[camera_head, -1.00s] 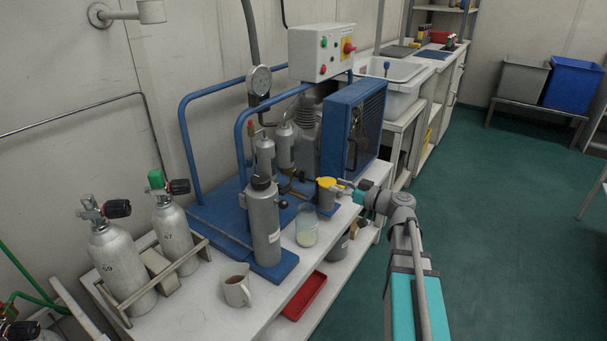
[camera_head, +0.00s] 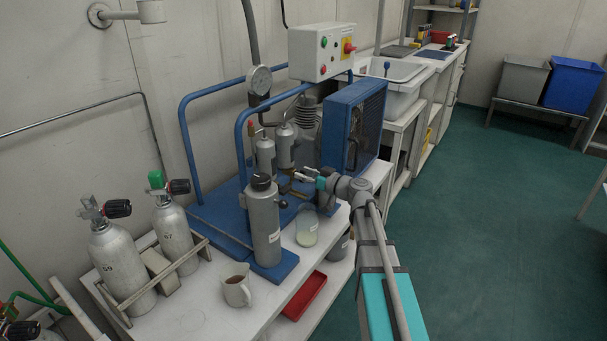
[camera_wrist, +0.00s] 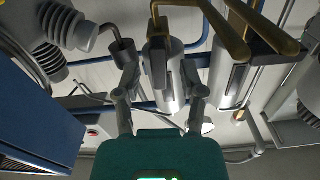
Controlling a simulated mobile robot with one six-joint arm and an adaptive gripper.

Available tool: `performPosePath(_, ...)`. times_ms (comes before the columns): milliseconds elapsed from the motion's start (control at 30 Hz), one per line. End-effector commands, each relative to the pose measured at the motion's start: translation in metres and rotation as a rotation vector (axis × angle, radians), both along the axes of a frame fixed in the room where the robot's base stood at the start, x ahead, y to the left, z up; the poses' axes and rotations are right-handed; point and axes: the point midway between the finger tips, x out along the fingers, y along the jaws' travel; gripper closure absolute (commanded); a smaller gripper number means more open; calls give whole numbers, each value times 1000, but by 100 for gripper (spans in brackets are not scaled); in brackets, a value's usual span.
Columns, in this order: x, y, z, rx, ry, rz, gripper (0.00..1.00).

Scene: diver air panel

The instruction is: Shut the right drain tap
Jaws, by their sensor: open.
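Two grey upright separator cylinders stand on the blue compressor frame: the left (camera_head: 265,155) and the right (camera_head: 284,146). Brass drain fittings (camera_head: 288,187) show low beneath them, partly hidden. My gripper (camera_head: 308,173) is open and close to these fittings, on their right side. The wrist view looks upside down. In it a grey cylinder (camera_wrist: 172,80) with a brass tap (camera_wrist: 159,50) lies between and beyond my open fingers. A second cylinder with a brass lever (camera_wrist: 262,28) is to its right. I cannot tell each lever's exact position or any contact.
A tall grey bottle (camera_head: 264,225) stands close to the left of my gripper. A glass beaker (camera_head: 307,226) and a brown-filled jug (camera_head: 237,291) are on the bench. The blue fan housing (camera_head: 357,125) rises behind my gripper. The green floor (camera_head: 480,240) is free at right.

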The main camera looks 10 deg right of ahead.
Motion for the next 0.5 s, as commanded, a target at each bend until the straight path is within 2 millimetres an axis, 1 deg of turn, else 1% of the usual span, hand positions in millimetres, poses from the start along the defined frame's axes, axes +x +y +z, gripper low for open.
performPosePath(367,3,3,0,0,0,0,48)
performPosePath(400,3,3,0,0,0,0,52)
performPosePath(467,2,3,0,0,0,0,63)
performPosePath(500,2,3,0,0,0,0,70)
